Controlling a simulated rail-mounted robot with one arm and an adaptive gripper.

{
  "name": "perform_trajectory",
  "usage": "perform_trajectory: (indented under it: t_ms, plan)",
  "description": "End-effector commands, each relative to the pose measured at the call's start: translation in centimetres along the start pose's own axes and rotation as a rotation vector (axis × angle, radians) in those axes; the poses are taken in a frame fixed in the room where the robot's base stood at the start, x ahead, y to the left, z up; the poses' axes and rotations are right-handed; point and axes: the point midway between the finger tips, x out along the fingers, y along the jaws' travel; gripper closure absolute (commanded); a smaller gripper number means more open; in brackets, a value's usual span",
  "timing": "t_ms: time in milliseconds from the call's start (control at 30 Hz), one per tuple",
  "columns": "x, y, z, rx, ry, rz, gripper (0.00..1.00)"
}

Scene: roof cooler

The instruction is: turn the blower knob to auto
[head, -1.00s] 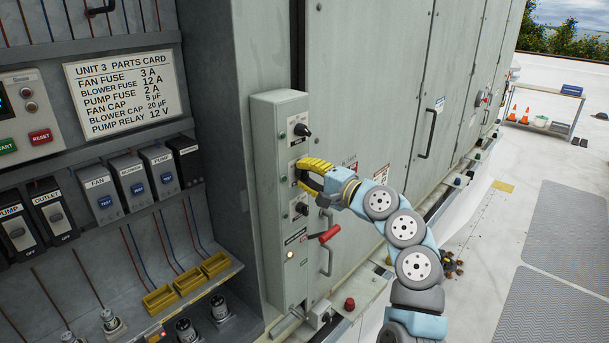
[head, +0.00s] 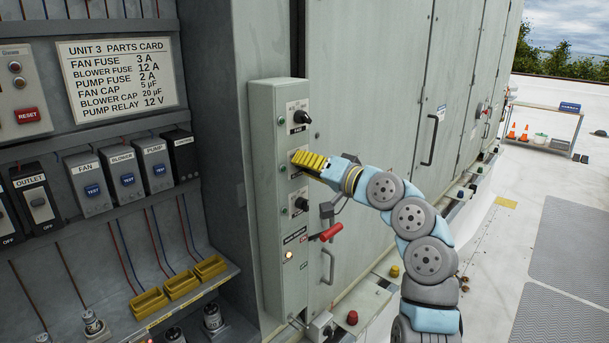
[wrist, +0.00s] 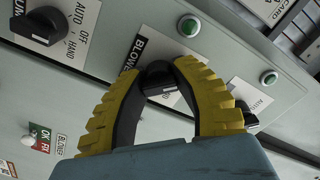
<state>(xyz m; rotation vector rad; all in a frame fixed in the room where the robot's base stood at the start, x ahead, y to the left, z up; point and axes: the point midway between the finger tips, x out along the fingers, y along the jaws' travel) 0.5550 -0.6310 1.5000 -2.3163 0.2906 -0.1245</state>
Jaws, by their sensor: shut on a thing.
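My gripper (head: 297,161) is at the middle knob of the tall pale control box (head: 264,170) on the unit's wall. In the wrist view its two yellow-padded fingers (wrist: 160,82) are closed around the black blower knob (wrist: 158,70), one on each side. A label reading BLOWER (wrist: 134,52) stands beside the knob. The knob's setting marks are mostly hidden by the fingers, so I cannot tell which position it points at. In the head view the gripper hides this knob.
The fan knob (head: 302,117) is above and another black knob (head: 302,204) below, close to my gripper. A red handle (head: 331,232) sticks out lower down, near a lit lamp (head: 289,255). An open cabinet with fuses and yellow bins (head: 183,284) is at left.

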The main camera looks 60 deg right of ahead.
Motion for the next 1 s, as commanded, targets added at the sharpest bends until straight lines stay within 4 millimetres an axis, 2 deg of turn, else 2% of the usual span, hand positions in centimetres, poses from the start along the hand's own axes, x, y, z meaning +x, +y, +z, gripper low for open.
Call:
perform_trajectory:
  t_ms: [300,700,733,833,1000]
  plan:
    - [-0.03,0.00,-0.01,-0.078,0.001,-0.001,1.00]
    - [-0.05,-0.06,-0.07,-0.083,0.001,-0.001,1.00]
    - [-0.05,-0.06,-0.07,-0.083,0.001,-0.001,0.70]
    - [-0.04,-0.05,-0.06,-0.083,0.001,-0.001,0.41]
    - [-0.03,-0.03,-0.03,-0.082,0.000,-0.001,0.41]
